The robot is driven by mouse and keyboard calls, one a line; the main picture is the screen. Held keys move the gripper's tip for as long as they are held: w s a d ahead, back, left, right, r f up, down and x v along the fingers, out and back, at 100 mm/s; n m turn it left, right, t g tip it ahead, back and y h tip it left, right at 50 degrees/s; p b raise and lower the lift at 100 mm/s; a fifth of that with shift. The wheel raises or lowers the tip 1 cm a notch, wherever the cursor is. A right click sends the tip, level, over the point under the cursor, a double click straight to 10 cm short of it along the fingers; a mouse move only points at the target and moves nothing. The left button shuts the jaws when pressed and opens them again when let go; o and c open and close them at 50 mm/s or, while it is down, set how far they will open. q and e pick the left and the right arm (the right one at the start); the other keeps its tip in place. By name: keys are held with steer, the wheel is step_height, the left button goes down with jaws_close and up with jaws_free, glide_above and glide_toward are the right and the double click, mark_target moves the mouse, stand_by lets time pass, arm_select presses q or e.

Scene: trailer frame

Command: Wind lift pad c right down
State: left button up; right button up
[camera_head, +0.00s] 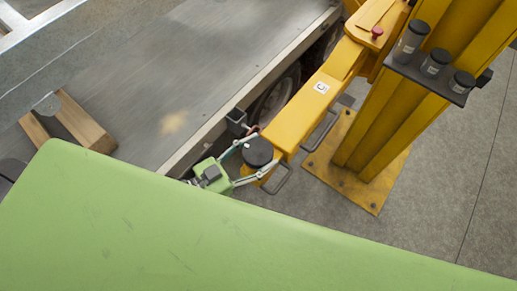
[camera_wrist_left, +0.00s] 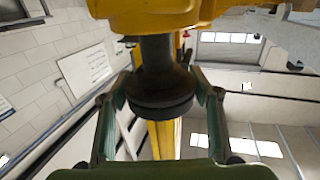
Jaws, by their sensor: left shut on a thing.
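Lift pad c (camera_head: 258,150) is a round black pad at the end of a yellow lift arm (camera_head: 308,105) marked "C". My left gripper (camera_head: 261,156) is shut on the pad, with one finger on each side of it. My right gripper is not in view.
The trailer bed (camera_head: 170,75) and a wheel (camera_head: 275,95) lie left of the lift arm. A yellow post (camera_head: 400,100) stands on a bolted plate at the right, with a shelf of spare dark cylinders (camera_head: 435,63). Wooden blocks (camera_head: 85,122) sit on the bed.

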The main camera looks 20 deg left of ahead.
arm_select(q)
steer(key=shift+w+m+g+h, duration=0.1)
steer(key=shift+m+g+h, duration=0.9)
steer(key=shift+g+h, duration=0.15)
steer(key=m+g+h+b, duration=0.2)
steer(key=g, duration=0.1)
steer(key=shift+f+m+h, duration=0.15)
steer(key=shift+m+h, duration=0.1)
steer(key=shift+m, duration=0.15)
steer(key=m+g+h+b, duration=0.1)
steer(key=m+g+b, duration=0.2)
steer(key=g+b, duration=0.2)
steer(key=m+g+h+b, duration=0.1)
steer(key=m+g+b, duration=0.3)
steer(key=g+b, duration=0.1)
steer(key=shift+d+g, duration=0.1)
steer(key=shift+g, duration=0.75)
steer(key=shift+m+g+b, duration=0.9)
steer(key=shift+g+b, duration=0.1)
steer(key=shift+g, duration=0.1)
steer(key=shift+r+m+g+y+b, duration=0.3)
steer(key=shift+g+y, duration=0.1)
steer(key=shift+r, duration=0.1)
steer(key=o, duration=1.2)
steer(key=shift+c, duration=0.2)
steer(key=shift+s, duration=0.2)
